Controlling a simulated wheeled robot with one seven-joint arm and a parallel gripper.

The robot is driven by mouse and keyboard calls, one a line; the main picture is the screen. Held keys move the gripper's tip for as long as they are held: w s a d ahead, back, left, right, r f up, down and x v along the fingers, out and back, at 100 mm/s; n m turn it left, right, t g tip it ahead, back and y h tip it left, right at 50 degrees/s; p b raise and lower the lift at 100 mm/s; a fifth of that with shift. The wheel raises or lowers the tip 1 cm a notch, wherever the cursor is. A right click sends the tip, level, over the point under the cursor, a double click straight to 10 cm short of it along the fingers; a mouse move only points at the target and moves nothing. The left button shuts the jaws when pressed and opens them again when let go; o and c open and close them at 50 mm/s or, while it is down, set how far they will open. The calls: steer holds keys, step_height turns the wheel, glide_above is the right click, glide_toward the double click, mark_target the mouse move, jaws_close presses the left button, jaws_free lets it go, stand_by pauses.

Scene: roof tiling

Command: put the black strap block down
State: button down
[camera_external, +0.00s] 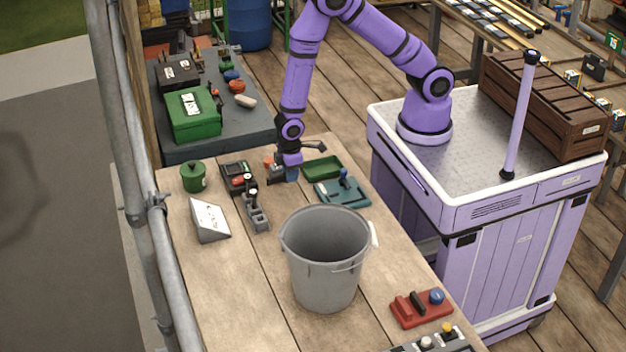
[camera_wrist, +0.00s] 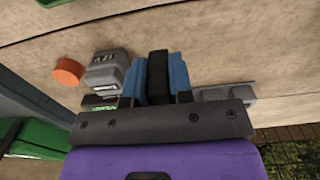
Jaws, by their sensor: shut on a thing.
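In the wrist view, the black strap block (camera_wrist: 158,76) shows as a black band between blue faces, directly in front of my gripper (camera_wrist: 157,98). My gripper is shut on it. In the external view, my gripper (camera_external: 284,173) points down, low over the far part of the wooden table (camera_external: 235,295). The block is small and mostly hidden there. I cannot tell whether it touches the table top.
A grey bucket (camera_external: 326,262) stands nearer the camera. The table's left front is bare.

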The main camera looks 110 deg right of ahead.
steer(key=shift+f, duration=1.95)
steer(key=shift+f, duration=0.1)
steer(key=c, duration=1)
jaws_free()
